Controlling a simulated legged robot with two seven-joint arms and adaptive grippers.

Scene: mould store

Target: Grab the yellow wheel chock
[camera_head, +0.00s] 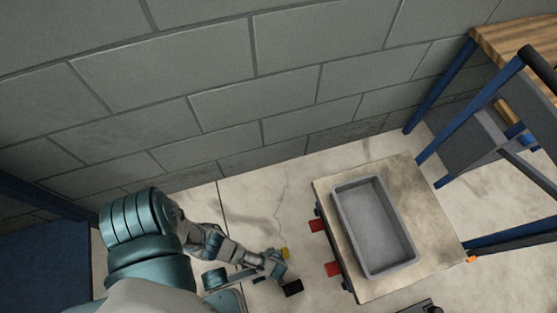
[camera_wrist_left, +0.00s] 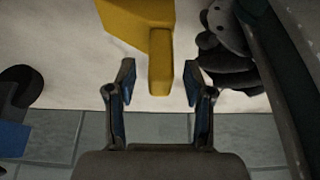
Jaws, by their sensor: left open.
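The yellow wheel chock (camera_wrist_left: 150,30) shows at the top of the left wrist view, cut off by the frame edge. Its narrow end reaches down between the fingertips of my left gripper (camera_wrist_left: 159,85). The fingers are open, one on each side of it, with visible gaps. In the head view a small patch of the yellow chock (camera_head: 284,253) shows just beyond the end of my left arm; the rest is hidden. My right gripper is not in view.
A grey tray (camera_head: 400,258) lies on a low platform (camera_head: 440,240) with red parts on its left side. A blue-framed bench (camera_head: 440,85) stands at the right. A block wall (camera_head: 220,70) runs behind. Pale floor (camera_head: 260,210) is clear between arm and wall.

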